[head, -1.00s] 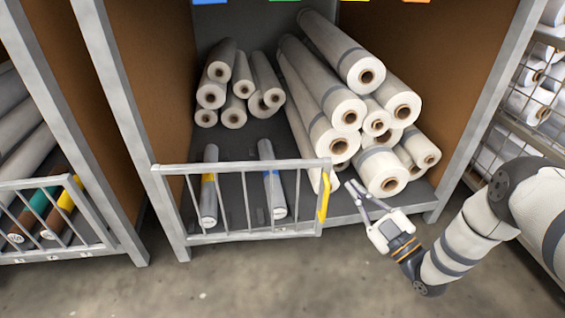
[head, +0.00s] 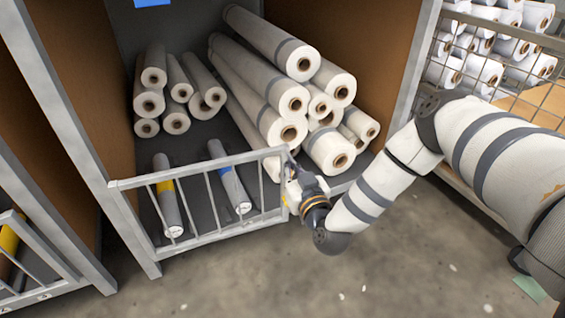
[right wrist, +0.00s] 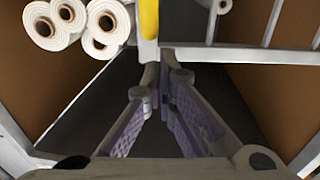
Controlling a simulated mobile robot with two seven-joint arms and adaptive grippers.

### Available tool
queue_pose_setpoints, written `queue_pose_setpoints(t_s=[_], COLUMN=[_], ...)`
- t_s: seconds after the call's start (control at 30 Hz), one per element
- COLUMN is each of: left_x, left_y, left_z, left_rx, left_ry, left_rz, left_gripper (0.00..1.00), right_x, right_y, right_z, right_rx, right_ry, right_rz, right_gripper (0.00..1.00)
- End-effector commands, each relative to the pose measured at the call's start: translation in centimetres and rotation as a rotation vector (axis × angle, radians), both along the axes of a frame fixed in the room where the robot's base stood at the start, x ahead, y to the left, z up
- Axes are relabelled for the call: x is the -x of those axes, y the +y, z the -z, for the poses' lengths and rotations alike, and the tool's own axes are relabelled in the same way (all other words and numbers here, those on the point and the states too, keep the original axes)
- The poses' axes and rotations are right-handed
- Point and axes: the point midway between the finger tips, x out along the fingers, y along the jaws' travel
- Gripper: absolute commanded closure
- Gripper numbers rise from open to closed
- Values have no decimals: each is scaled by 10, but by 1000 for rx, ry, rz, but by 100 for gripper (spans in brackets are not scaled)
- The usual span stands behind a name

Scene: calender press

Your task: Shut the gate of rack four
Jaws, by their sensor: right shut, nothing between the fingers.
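The grey barred gate (head: 199,173) stands across the left part of the rack's front, its left end at the left post. Its free right end stands well short of the right post, so a wide gap shows there. In the right wrist view the gate's rail (right wrist: 235,55) and its yellow handle (right wrist: 148,20) show just beyond the fingers. My right gripper (head: 290,168) is at the gate's free end, shut and empty; its fingertips (right wrist: 164,76) are close to the end bar. I cannot tell whether they touch it. My left gripper is out of view.
White rolls (head: 290,100) are stacked inside the rack, and two grey rolls (head: 230,180) lie behind the gate. A neighbouring gate (head: 40,262) is at left. A wire mesh shelf (head: 490,70) stands at right.

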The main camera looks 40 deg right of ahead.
Motion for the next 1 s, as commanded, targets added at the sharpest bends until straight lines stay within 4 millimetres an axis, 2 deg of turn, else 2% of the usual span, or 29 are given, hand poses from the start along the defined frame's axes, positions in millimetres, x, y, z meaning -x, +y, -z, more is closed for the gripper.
queue_pose_setpoints(t_s=[0.2,0.57,0.8,1.0], left_x=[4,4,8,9], left_y=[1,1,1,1], left_z=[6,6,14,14], left_rx=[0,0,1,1], left_ry=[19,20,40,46], left_rz=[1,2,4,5], left_gripper=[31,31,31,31], right_x=[-20,-22,-58,-72], right_y=[-7,-8,-21,-27], right_z=[1,0,3,-1], right_rx=[1,1,3,2], right_ry=[0,0,0,-3], right_rz=[0,-1,-2,1], right_gripper=[100,100,100,100])
